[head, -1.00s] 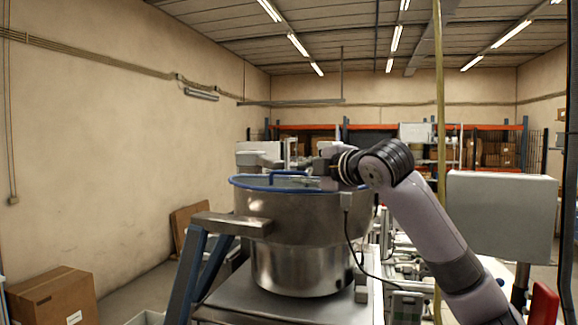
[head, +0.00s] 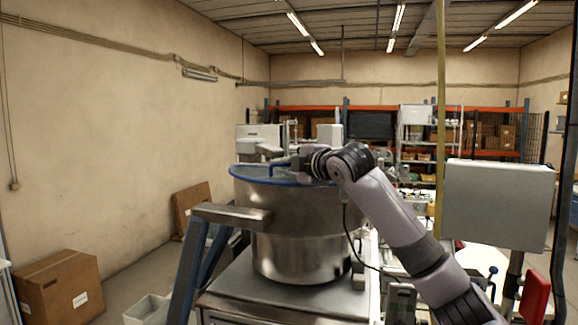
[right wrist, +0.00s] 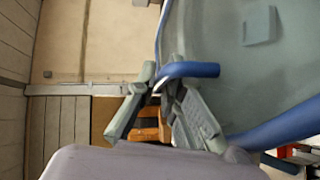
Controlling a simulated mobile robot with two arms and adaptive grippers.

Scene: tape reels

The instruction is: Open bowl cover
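A large steel bowl (head: 300,240) stands on a steel machine top. Its cover, with a blue rim (head: 247,177), lies across the bowl's mouth, and I see no clear gap under it. In the right wrist view the cover's grey-green face (right wrist: 245,85) and a bent blue handle (right wrist: 195,69) show. My right gripper (head: 303,162) is at the handle above the cover. In the right wrist view its fingertips (right wrist: 162,72) close in on both sides of the handle's bent end and appear to hold it. My left gripper is in neither view now.
A blue-legged metal support (head: 232,216) stands left of the bowl. A grey box-shaped panel (head: 497,204) and a yellow pole (head: 440,120) stand to the right. A cardboard box (head: 58,287) and a white bin (head: 148,308) are on the floor at left.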

